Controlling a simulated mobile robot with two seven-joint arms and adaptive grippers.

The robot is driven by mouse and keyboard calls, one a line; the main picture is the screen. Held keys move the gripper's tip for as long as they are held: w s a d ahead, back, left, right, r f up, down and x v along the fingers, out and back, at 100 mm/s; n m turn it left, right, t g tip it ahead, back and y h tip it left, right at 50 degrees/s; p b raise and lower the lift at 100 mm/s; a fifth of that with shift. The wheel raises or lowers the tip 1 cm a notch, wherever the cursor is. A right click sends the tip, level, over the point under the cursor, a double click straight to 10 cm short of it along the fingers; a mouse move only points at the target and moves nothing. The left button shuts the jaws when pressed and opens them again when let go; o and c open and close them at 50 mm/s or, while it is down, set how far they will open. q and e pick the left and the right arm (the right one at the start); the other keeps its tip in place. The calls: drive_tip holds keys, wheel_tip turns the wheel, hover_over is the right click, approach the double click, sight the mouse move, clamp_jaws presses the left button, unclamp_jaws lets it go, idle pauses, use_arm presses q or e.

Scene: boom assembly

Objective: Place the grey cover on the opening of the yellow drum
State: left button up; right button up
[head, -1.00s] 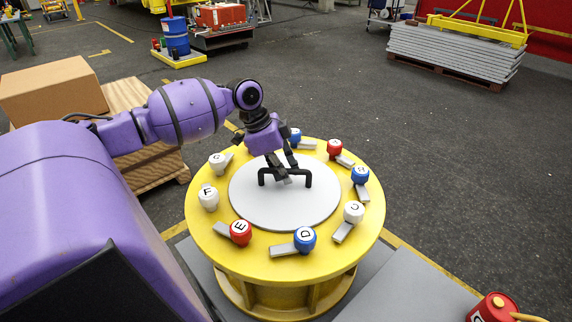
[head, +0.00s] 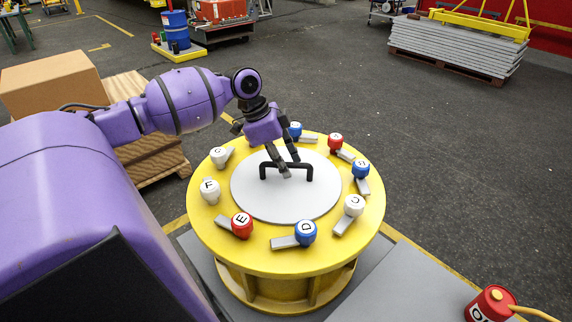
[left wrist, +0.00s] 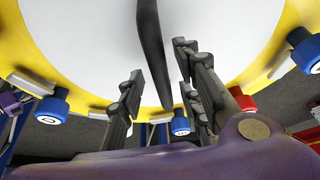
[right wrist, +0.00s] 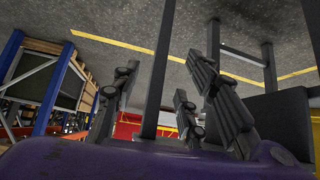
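The grey cover (head: 255,197) is a round disc with a black U-shaped handle (head: 308,172). It lies flat over the middle of the top of the yellow drum (head: 290,262), hiding what is beneath it. My left gripper (head: 283,170) points down at the handle. In the left wrist view my left gripper (left wrist: 160,85) has its fingers apart, with the dark handle bar (left wrist: 153,40) between them and no clear contact. My right gripper is outside the head view. In the right wrist view its fingers (right wrist: 155,95) are apart and hold nothing I can see.
Several clamps with lettered red, blue and white knobs (head: 305,232) ring the cover on the drum's rim. A cardboard box (head: 55,85) on a pallet stands left. A red canister (head: 490,304) is at bottom right. Open floor (head: 450,170) lies right.

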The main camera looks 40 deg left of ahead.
use_arm(q)
drive_tip(key=p+v, duration=0.1)
drive_tip(key=v, duration=0.9)
drive_tip(key=shift+s+a+r, duration=0.15)
drive_tip(key=shift+r, duration=0.2)
drive_tip(key=shift+f, duration=0.1)
